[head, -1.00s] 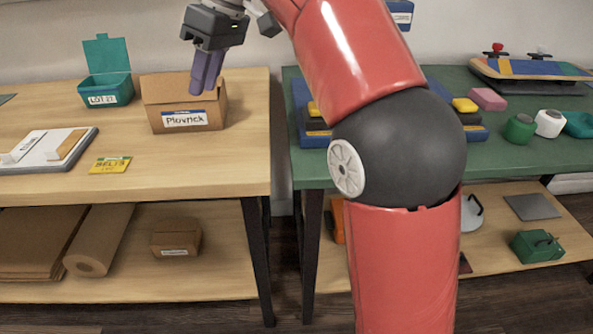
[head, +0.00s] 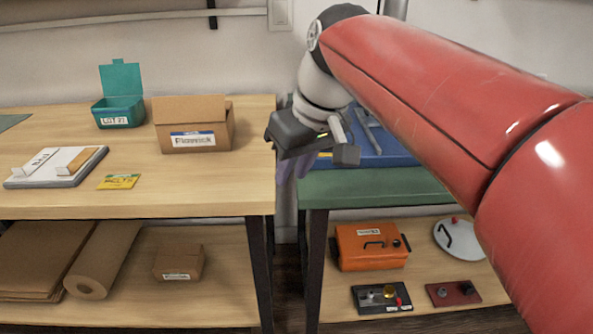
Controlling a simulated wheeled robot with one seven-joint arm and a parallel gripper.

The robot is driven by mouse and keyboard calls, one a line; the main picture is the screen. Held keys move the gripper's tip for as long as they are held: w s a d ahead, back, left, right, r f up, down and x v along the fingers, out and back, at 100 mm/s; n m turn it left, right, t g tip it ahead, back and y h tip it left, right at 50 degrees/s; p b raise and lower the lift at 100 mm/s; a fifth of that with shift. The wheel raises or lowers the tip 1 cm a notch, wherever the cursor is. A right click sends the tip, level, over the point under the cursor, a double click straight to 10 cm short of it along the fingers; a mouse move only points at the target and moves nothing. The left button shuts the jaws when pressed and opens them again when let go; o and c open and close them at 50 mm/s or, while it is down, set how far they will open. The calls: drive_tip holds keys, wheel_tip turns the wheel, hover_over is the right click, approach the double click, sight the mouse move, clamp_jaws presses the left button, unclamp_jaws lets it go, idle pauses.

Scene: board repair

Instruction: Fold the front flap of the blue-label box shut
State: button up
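The blue-label box (head: 197,140) is a brown cardboard box on the wooden table, with a white label topped by a blue strip on its front. A cardboard panel shows above its front edge; I cannot tell whether the front flap lies shut or another flap stands up. My gripper (head: 292,166) hangs to the right of the box, over the gap between the two tables and apart from the box. Its purple fingers point down and are partly hidden behind the dark gripper body, so their opening is unclear.
A teal open bin (head: 118,108) stands left of the box. A white board (head: 58,166) and a yellow card (head: 118,182) lie in front on the wooden table (head: 190,195). A blue tray (head: 385,150) sits on the green table (head: 375,188) at right, partly behind my arm.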

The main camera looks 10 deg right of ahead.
drive_tip(key=shift+s+d+f, duration=0.25)
